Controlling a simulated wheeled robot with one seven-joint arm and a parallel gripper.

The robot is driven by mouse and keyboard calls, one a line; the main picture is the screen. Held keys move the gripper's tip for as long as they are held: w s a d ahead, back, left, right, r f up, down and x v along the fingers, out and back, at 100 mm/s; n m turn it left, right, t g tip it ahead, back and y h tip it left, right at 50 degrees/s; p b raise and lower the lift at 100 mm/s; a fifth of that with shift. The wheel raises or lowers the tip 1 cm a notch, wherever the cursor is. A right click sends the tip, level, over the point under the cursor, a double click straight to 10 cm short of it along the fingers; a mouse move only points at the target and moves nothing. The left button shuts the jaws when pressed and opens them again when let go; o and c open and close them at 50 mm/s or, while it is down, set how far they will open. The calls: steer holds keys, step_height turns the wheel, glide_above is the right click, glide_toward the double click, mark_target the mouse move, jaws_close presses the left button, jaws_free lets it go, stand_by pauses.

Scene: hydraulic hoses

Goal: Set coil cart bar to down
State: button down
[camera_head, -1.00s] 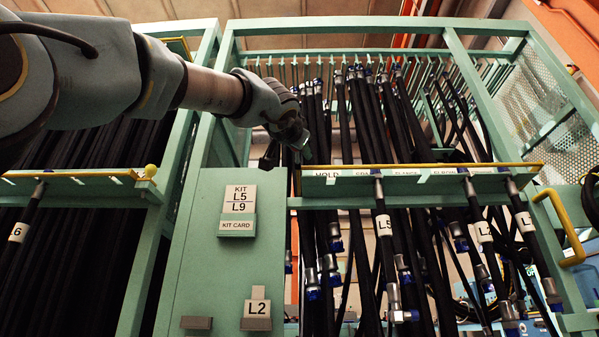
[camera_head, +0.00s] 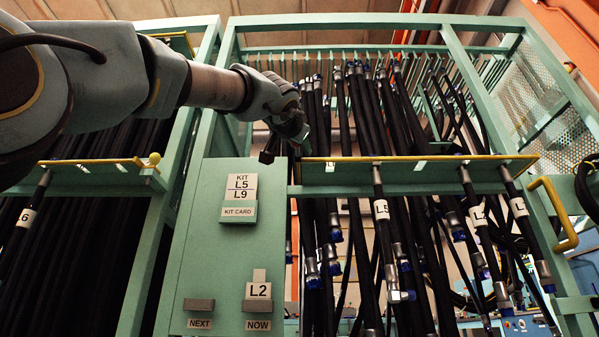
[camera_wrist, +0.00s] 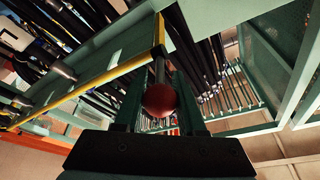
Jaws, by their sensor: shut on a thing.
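The coil cart bar (camera_head: 420,157) is a long yellow-edged bar across the front of the right green rack, in front of the hoses. Its left end is beside my gripper (camera_head: 293,142). In the wrist view the bar (camera_wrist: 90,88) runs diagonally to a rod with a red ball knob (camera_wrist: 160,98). My gripper is shut on this knob, which lies between its two dark fingers. In the head view the knob is hidden by my gripper.
A green panel (camera_head: 190,260) with a kit card and an L2 tag stands just below my gripper. Labelled black hoses (camera_head: 381,225) hang at the bar. A second rack (camera_head: 130,250) stands left, and a yellow handle (camera_head: 553,212) sits at the right.

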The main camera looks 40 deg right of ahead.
steer(key=c, duration=0.5)
jaws_free()
steer(key=shift+s, duration=0.1)
steer(key=shift+a, duration=0.1)
steer(key=b+v, duration=0.1)
steer(key=v, duration=0.9)
steer(key=shift+s+a, duration=0.25)
steer(key=shift+a, duration=0.05)
steer(key=shift+w, duration=0.1)
